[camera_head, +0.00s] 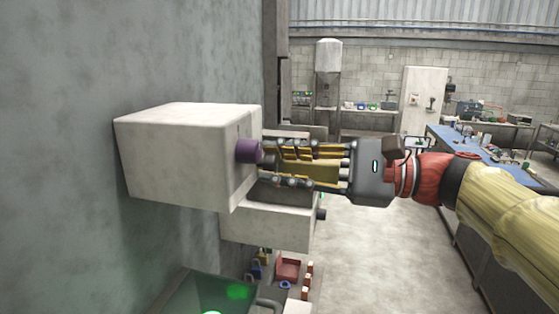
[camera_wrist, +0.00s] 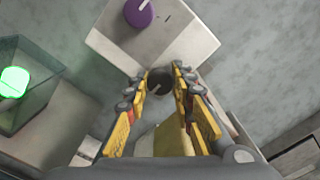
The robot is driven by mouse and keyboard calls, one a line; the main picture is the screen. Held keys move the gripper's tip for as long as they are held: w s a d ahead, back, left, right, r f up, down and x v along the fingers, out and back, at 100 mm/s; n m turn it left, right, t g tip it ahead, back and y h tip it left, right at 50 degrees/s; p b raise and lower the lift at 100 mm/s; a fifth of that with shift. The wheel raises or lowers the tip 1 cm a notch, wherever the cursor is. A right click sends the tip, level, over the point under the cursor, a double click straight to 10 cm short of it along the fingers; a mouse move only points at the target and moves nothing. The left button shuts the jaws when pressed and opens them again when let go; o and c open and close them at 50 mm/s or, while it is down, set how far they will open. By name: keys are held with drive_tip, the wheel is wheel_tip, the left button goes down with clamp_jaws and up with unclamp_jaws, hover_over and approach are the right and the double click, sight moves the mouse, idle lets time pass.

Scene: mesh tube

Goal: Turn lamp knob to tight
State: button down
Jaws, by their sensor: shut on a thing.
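In the wrist view a dark round knob (camera_wrist: 159,82) with a pale pointer line sits between the fingertips of my gripper (camera_wrist: 159,74), which is shut on it. A purple knob (camera_wrist: 139,13), also with a pale line, is on the pale box (camera_wrist: 178,48) beyond the fingertips. In the head view my gripper (camera_head: 269,162) reaches left to the wall-mounted pale box (camera_head: 185,150), and the purple knob (camera_head: 249,150) is by its fingertips. The fingers hide the held knob there. The green lamp (camera_wrist: 14,81) glows inside a glass case at left.
A second pale box (camera_head: 265,228) with a dark knob (camera_head: 321,214) is below my gripper. The glass case (camera_head: 210,292) is at the bottom. A blue-topped bench (camera_head: 455,140) stands at right. The floor between is clear.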

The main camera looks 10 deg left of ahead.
drive_tip(key=shift+f, duration=0.1)
drive_tip(key=c, duration=1.5)
unclamp_jaws()
drive_tip(key=d, duration=1.2)
drive_tip(key=shift+s, duration=0.4)
